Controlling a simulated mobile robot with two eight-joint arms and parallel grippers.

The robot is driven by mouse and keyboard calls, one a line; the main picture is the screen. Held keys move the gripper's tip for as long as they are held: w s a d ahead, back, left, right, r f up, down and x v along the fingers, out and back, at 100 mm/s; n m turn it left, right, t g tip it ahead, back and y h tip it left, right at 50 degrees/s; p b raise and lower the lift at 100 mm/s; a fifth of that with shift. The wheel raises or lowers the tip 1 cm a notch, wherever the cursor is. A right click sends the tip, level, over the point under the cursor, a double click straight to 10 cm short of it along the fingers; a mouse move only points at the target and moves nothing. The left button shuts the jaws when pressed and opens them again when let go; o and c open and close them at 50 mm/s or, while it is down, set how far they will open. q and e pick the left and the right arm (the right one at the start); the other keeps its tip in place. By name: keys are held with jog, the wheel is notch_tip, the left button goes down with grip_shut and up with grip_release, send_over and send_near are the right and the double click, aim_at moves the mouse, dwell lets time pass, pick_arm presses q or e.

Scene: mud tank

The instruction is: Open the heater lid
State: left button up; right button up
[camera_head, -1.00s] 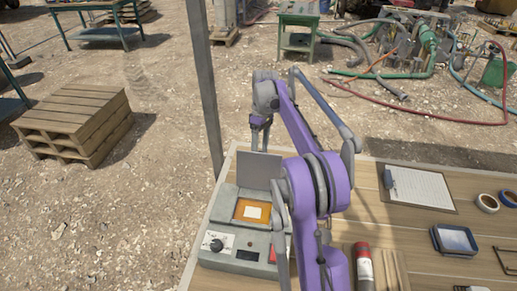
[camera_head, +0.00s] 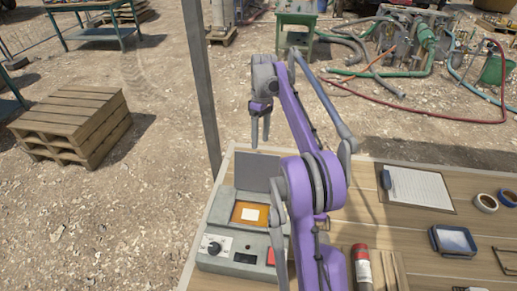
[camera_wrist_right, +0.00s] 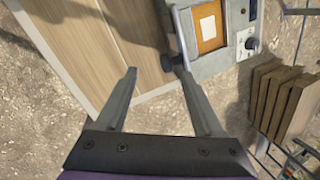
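The heater is a grey box (camera_head: 222,225) with a knob and a red switch on its front, at the table's left end. Its flat grey lid (camera_head: 258,171) stands raised at the back, exposing an orange plate with a pale square (camera_head: 250,214). The orange plate also shows in the right wrist view (camera_wrist_right: 207,27). My right gripper (camera_head: 260,141) hangs above and behind the lid, apart from it. In the right wrist view its fingers (camera_wrist_right: 158,72) are spread with nothing between them. My left gripper is not in view.
The wooden table (camera_head: 400,226) holds a red-topped cylinder (camera_head: 362,268), a clipboard (camera_head: 420,188), tape rolls and a blue tray (camera_head: 453,240). A grey post (camera_head: 203,90) rises behind the heater. Stacked pallets (camera_head: 75,122) lie on the ground at left.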

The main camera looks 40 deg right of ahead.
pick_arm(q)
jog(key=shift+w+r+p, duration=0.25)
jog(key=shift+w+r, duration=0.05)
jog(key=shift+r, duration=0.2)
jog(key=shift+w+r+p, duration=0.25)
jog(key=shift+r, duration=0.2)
pick_arm(e)
jog(key=v, duration=0.6)
jog(key=shift+a, duration=0.4)
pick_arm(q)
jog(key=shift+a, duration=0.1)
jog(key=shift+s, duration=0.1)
pick_arm(e)
jog(key=shift+s, duration=0.1)
